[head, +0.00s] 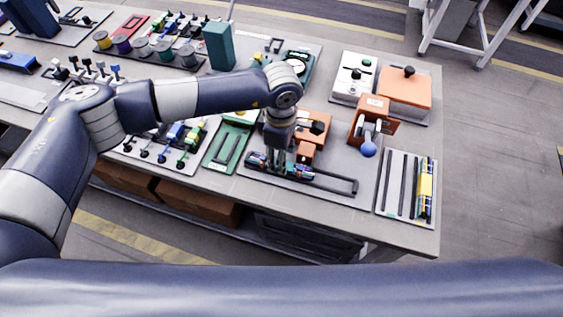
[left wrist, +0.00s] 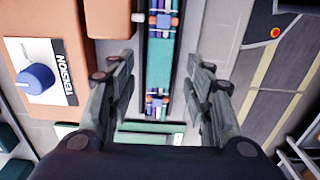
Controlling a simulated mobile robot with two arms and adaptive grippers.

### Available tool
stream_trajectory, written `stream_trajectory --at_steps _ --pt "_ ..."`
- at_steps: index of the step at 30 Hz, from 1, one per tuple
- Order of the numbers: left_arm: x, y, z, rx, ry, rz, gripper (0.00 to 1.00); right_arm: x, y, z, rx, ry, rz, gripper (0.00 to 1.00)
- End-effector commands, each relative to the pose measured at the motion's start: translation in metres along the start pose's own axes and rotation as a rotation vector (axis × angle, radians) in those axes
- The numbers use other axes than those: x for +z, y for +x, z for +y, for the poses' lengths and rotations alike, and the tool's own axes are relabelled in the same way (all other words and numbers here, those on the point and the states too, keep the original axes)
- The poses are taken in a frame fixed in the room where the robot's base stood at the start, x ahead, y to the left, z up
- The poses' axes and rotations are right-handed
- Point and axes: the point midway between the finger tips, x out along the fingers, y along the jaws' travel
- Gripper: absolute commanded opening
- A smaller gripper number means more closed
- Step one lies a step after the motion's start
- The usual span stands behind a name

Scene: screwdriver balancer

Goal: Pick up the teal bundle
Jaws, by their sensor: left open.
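The teal bundle (head: 300,172) lies in a dark-railed channel near the front of the table. In the left wrist view the teal bundle (left wrist: 160,62) runs lengthwise up the picture, with blue, purple and orange bands near both ends. My left gripper (head: 281,158) is right over the bundle's middle, pointing down, and hides part of it in the head view. In the left wrist view its two fingers (left wrist: 160,75) are open, one on each side of the bundle, with gaps visible. I cannot tell how far the fingertips are above it. My right gripper is not in view.
An orange unit with a blue tension knob (left wrist: 35,78) stands beside the channel. A slotted rack (head: 390,185) with a yellow bundle (head: 426,190) is at the right. A green tray (head: 228,145) and small coloured parts are to the left. The table's front edge is close.

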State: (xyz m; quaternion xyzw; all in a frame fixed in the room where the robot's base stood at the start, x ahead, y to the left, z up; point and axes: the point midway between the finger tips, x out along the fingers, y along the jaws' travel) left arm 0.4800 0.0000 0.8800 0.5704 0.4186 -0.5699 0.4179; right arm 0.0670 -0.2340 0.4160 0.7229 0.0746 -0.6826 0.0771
Motion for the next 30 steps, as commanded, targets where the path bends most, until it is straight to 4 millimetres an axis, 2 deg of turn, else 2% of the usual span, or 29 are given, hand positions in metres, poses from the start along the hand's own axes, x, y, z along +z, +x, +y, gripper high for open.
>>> stream_trajectory --at_steps 1,3,6,10,15,17,21,30 --pt "0.001 0.004 -0.001 -0.005 0.0 -0.001 0.47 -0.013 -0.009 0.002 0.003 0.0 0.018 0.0" --pt "0.002 0.015 0.0 -0.004 0.0 -0.001 0.47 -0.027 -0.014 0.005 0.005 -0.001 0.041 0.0" --pt "0.002 0.029 0.0 -0.004 0.0 -0.002 0.47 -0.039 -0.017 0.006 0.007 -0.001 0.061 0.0" --pt "0.001 0.036 0.001 -0.001 0.001 0.0 0.47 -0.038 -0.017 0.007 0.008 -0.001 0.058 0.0" --pt "0.001 0.036 0.001 -0.001 0.001 -0.001 0.47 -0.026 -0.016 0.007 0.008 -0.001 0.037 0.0" --pt "0.002 0.036 0.001 -0.001 0.001 -0.001 0.35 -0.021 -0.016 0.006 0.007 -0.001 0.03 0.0" --pt "0.002 0.036 0.001 -0.001 0.001 -0.001 0.04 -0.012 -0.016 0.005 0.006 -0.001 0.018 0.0" --pt "0.002 0.035 0.001 0.0 0.001 -0.002 0.02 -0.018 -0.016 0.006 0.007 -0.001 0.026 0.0"
